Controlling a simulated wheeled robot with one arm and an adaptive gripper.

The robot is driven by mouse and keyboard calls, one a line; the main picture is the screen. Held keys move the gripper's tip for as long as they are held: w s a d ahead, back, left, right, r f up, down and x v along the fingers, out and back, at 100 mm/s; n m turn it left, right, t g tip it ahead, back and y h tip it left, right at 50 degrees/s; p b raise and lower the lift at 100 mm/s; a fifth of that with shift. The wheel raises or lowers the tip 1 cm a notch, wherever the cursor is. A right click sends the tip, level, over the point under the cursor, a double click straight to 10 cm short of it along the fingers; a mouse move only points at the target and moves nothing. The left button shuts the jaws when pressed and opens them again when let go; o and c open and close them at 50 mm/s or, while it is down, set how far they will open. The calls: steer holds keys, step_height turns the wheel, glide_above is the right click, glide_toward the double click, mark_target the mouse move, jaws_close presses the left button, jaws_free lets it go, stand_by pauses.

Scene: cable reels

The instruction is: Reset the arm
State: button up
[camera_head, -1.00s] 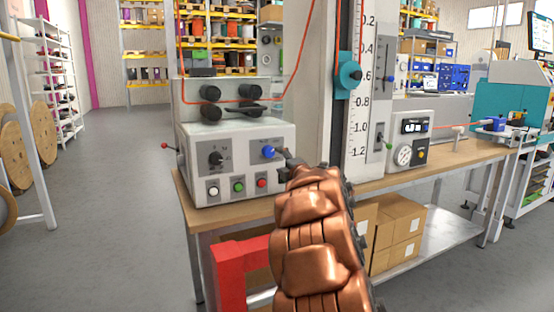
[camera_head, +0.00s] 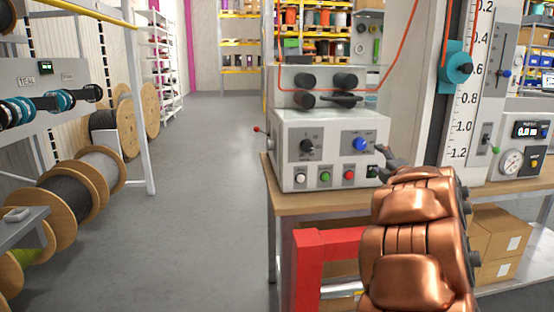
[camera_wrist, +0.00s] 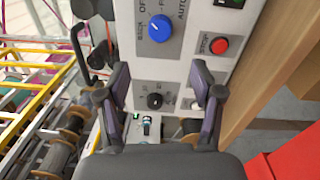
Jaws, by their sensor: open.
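My copper-coloured arm reaches up at the lower right of the head view. My gripper (camera_head: 392,163) is at its end, close to the right front of a grey control box (camera_head: 328,128). In the wrist view my gripper (camera_wrist: 160,92) is open, its two dark fingers spread apart with nothing between them. Past the fingertips is the box's front panel with a blue knob (camera_wrist: 160,28), a red button (camera_wrist: 219,45) and a black knob (camera_wrist: 154,100). Whether a finger touches the panel cannot be told.
The box stands on a wooden-topped bench (camera_head: 283,202). A red frame (camera_head: 307,275) stands below its front edge. A tall scale column (camera_head: 466,100) rises to the right. Cable reels (camera_head: 70,200) line the left. The grey aisle floor (camera_head: 205,160) between is clear.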

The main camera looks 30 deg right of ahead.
steer(key=s+a+f+m+g, duration=0.4)
steer(key=s+a+f+m, duration=0.15)
steer(key=a, duration=0.35)
steer(key=s+a+f+m+g+y, duration=0.1)
steer(key=s+a+f+m+g, duration=0.35)
steer(key=a+f, duration=0.35)
steer(key=s+a+f+m+g, duration=0.4)
steer(key=a+f+m, duration=0.1)
steer(key=a, duration=0.5)
steer(key=s+a+f+g+y, duration=0.3)
steer(key=s+a+g, duration=0.1)
steer(key=s+a, duration=0.65)
steer(key=s+a+f+g+y, duration=0.2)
steer(key=s+a+g, duration=0.2)
steer(key=s+a, duration=0.7)
step_height(320, 180, up, 22)
steer(key=s+t+p, duration=0.1)
steer(key=p, duration=2)
steer(key=shift+s+d+r, duration=0.15)
steer(key=shift+s+d, duration=0.2)
steer(key=shift+s, duration=0.05)
